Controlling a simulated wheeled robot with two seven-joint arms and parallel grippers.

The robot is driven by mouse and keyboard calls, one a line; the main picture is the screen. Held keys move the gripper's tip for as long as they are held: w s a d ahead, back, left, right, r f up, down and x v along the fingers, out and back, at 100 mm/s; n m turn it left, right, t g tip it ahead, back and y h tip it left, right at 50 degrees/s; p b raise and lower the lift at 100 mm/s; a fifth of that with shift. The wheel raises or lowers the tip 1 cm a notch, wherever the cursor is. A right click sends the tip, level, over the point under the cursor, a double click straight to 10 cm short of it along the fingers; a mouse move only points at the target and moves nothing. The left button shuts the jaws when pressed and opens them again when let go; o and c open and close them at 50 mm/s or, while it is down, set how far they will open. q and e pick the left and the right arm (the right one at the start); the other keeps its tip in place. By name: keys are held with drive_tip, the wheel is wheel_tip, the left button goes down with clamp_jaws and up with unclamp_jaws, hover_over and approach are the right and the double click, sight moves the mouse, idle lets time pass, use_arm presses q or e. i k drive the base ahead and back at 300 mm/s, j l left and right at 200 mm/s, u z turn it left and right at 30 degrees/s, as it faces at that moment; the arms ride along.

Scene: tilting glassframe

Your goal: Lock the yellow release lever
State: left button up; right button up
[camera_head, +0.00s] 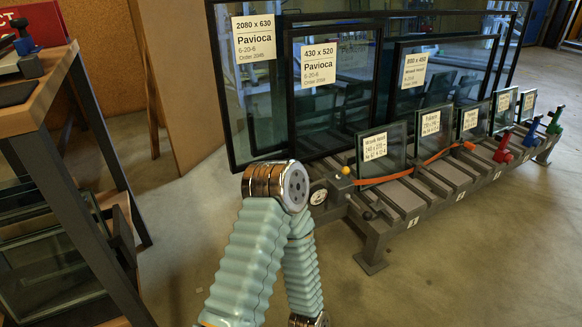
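A small yellow knob (346,171), which looks like the yellow release lever, sits at the near left end of the glass rack (420,213). Its handle is small in view, and I cannot tell whether it is locked. A bent arm of mine, with light blue ribbed sleeves and a copper joint, rises in the lower middle, left of the lever. The copper joint appears close to the rack end in the picture. Neither gripper shows in this view.
Large labelled glass panes (335,100) lean at the back of the rack. Several small panes (381,150) stand on its slats, with an orange strap (400,175) along them. A workbench (50,80) stands left. Floor at front right is clear.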

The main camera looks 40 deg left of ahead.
sight(344, 170)
drive_tip(key=u, duration=0.85)
drive_tip(key=k+l+u, duration=0.25)
drive_tip(key=i+l, duration=0.05)
drive_tip(key=l, duration=0.05)
